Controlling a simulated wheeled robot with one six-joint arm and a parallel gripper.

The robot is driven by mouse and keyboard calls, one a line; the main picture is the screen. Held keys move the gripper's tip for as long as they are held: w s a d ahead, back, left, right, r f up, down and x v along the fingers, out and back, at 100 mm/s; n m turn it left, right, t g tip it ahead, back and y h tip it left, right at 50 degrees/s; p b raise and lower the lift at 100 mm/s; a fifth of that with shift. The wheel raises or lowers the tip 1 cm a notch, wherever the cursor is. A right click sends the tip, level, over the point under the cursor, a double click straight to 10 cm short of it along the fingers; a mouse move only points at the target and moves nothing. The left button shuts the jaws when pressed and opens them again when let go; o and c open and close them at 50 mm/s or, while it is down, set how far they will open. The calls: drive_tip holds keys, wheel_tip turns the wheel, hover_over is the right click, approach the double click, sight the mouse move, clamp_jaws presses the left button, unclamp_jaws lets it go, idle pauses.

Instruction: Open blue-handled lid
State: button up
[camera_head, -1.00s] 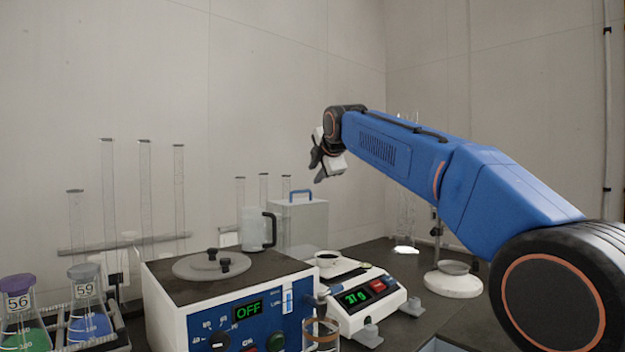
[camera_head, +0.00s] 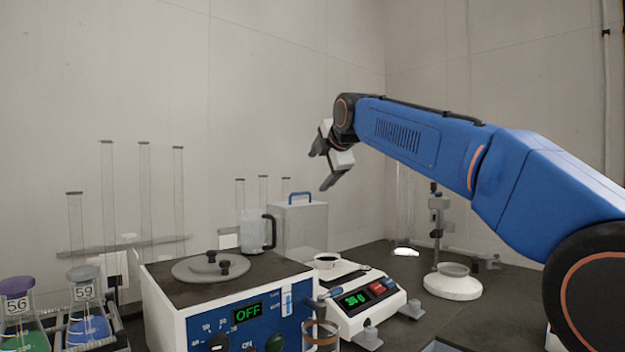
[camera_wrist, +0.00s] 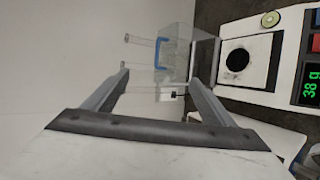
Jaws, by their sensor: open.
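The blue handle (camera_head: 300,197) sits on top of the lid of a clear, box-like container (camera_head: 303,225) at the back of the bench, in the middle of the head view. The lid looks closed. In the wrist view the blue handle (camera_wrist: 161,55) shows on the clear box (camera_wrist: 188,55), between and beyond my fingers. My gripper (camera_head: 322,172) is open and empty, in the air above and a little right of the handle, apart from it. Its fingers point down and to the left. In the wrist view both fingers of my gripper (camera_wrist: 160,82) are spread apart.
A clear jug (camera_head: 254,232) with a black handle stands just left of the box. The white control unit (camera_head: 230,300) reading OFF and a scale (camera_head: 362,300) stand in front. A stand (camera_head: 440,230) is at the right. Tall glass tubes (camera_head: 145,200) stand at the left back.

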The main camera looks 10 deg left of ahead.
drive_tip(key=shift+o, duration=0.4)
wheel_tip(320, 180, down, 7)
drive_tip(key=a+m+g+y, duration=0.2)
drive_tip(key=m+y, duration=0.1)
drive_tip(key=y, duration=0.1)
drive_tip(key=shift+w+a+g, duration=0.25)
drive_tip(key=shift+a+g, duration=0.15)
drive_tip(key=m+t+y, duration=0.3)
drive_tip(key=m+y, duration=0.1)
drive_tip(key=m, duration=0.8)
approach(302, 194)
drive_tip(key=x, duration=1)
drive_tip(key=shift+w+a, duration=0.2)
drive_tip(key=c, duration=1.2)
drive_tip(key=shift+v, duration=2.05)
drive_tip(key=shift+r, duration=0.1)
